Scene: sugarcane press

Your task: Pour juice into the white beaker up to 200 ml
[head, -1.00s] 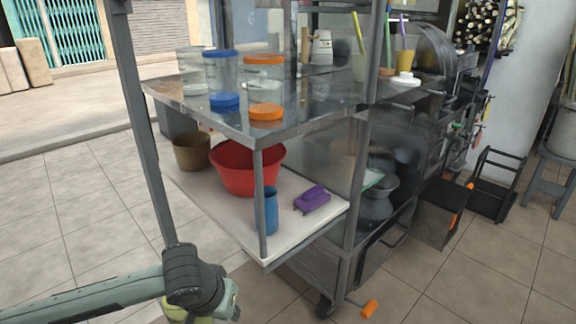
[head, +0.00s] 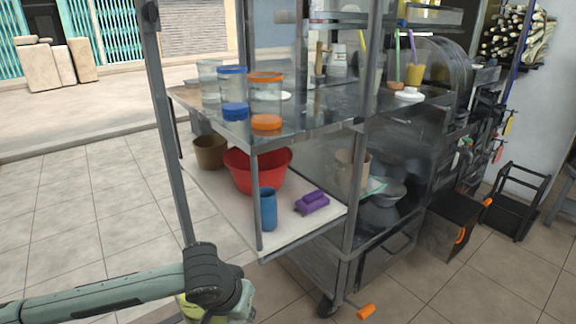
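A white mug-like vessel (head: 338,62), possibly the white beaker, stands on the upper metal shelf behind a post; any markings are too small to read. A cup of yellow-orange liquid (head: 414,74) with a purple straw stands to its right, near the press machinery. I cannot tell whether it is the juice to pour. My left arm comes in from the left at the bottom, well in front of and below the shelf, but its gripper fingers do not show. My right arm and gripper are out of view.
The upper shelf (head: 205,107) holds clear jars with a blue lid (head: 235,112) and an orange lid (head: 266,122). The lower shelf (head: 225,205) holds a red basin (head: 255,170), brown pot (head: 209,152), blue cup (head: 268,208) and purple item (head: 312,202). Metal posts frame the cart. Tiled floor at left is clear.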

